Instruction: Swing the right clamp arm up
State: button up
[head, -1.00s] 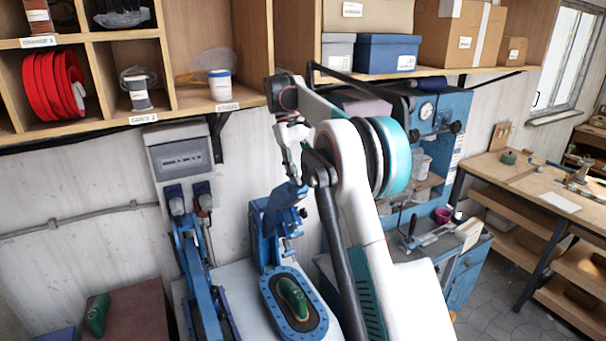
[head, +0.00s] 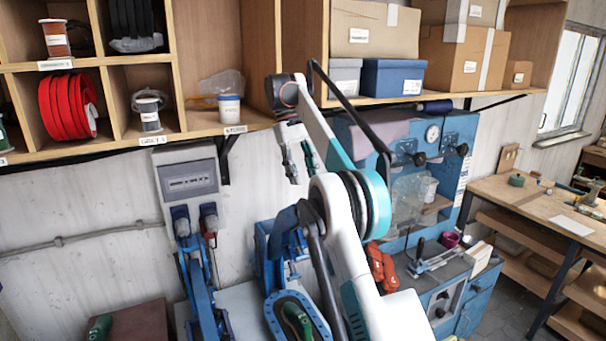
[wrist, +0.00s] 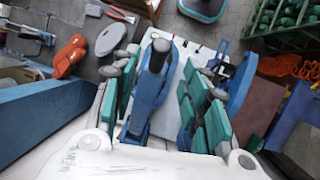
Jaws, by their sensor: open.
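The right clamp, a blue frame (head: 268,245), stands against the wall side behind a blue oval plate (head: 277,318) that bears a green sole-shaped piece (head: 297,320). In the wrist view a blue arm (wrist: 150,95) with a dark rounded handle end (wrist: 157,55) lies between my fingers in the picture. My gripper (head: 297,165) is open above the clamp in the head view, with its green-padded fingers (wrist: 160,110) spread on both sides of the blue arm. I cannot tell whether they touch it. My own arm hides part of the clamp and plate.
Blue levers (head: 197,285) stand left of the clamp, below a grey control box (head: 188,182). A shelf unit with a red coil (head: 67,105) and boxes (head: 392,80) hangs above. An orange object (head: 382,268) lies to the right, by a blue machine (head: 455,140).

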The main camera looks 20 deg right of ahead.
grip_shut()
jog(key=s+a+f+t+b, duration=0.55)
jog(key=s+f+b, duration=0.4)
jog(key=b, duration=0.55)
jog(key=w+d+f+n+t+h+b, duration=0.3)
jog(key=d+f+n+t+b, duration=0.35)
jog(key=d+f, duration=0.25)
jog(key=w+d+f+n+t+h+b, duration=0.3)
jog(key=d+f+n+t+b, duration=0.2)
jog(key=d+f+n, duration=0.4)
jog(key=s+a+f+n+t+y+b, duration=0.3)
jog(key=s+a+f+n+y, duration=0.15)
jog(key=f+n, duration=0.4)
jog(key=s+a+f+n+t+y+b, duration=0.2)
jog(key=s+a+f+n+y, duration=0.25)
jog(key=n, duration=0.65)
jog(key=w+r+b, duration=0.1)
jog(key=w+r, duration=0.1)
jog(key=w, duration=1)
jog(key=shift+w+a+r+h+b, duration=0.3)
jog(key=shift+w+a+b, duration=0.1)
jog(key=shift+a, duration=0.05)
